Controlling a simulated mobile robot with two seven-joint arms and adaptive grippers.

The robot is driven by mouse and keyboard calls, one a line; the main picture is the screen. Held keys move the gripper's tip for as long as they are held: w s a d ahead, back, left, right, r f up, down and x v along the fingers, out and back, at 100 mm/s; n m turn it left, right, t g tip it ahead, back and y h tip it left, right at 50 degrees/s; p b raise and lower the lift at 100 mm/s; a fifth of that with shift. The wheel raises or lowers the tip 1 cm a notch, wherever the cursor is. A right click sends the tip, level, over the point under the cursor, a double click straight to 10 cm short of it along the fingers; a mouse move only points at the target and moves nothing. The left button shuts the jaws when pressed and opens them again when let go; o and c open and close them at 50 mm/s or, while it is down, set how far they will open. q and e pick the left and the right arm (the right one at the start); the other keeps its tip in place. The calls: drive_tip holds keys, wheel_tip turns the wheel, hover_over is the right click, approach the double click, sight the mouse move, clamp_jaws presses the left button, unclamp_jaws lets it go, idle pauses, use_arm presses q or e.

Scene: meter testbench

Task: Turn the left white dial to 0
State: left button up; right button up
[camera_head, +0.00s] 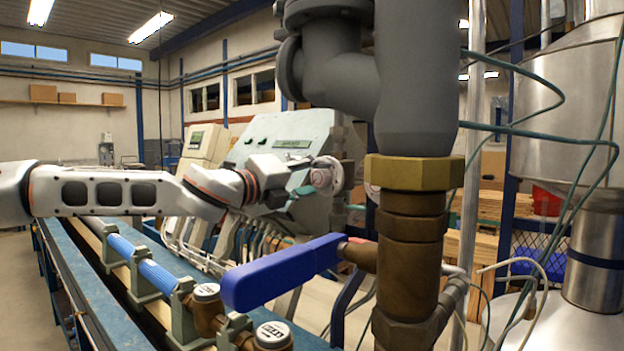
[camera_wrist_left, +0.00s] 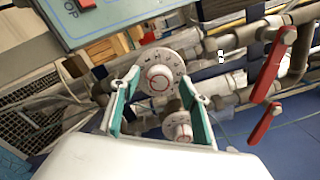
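Two round white dials with dark markings show in the left wrist view. The larger one (camera_wrist_left: 158,75) lies between the fingertips of my left gripper (camera_wrist_left: 161,80). The smaller one (camera_wrist_left: 180,126) shows lower, between the finger bases. The fingers stand apart; I cannot tell whether they touch the larger dial. In the head view my left gripper (camera_head: 300,182) reaches to a pale dial (camera_head: 324,177) at the right side of the slanted console. Part of another pale dial (camera_head: 371,190) shows behind the pipe. Dial readings are too small to tell. My right gripper is out of view.
A thick grey and brass pipe (camera_head: 415,90) with a blue lever (camera_head: 282,272) stands in front on the right. The pale console (camera_head: 290,135) is behind my gripper. Red levers (camera_wrist_left: 273,65) show at the wrist view's right. A blue bench (camera_head: 90,300) runs below my arm.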

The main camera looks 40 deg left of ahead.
use_arm(q)
drive_tip(key=s, duration=1.2)
drive_tip(key=shift+a, duration=0.45)
idle(0.9)
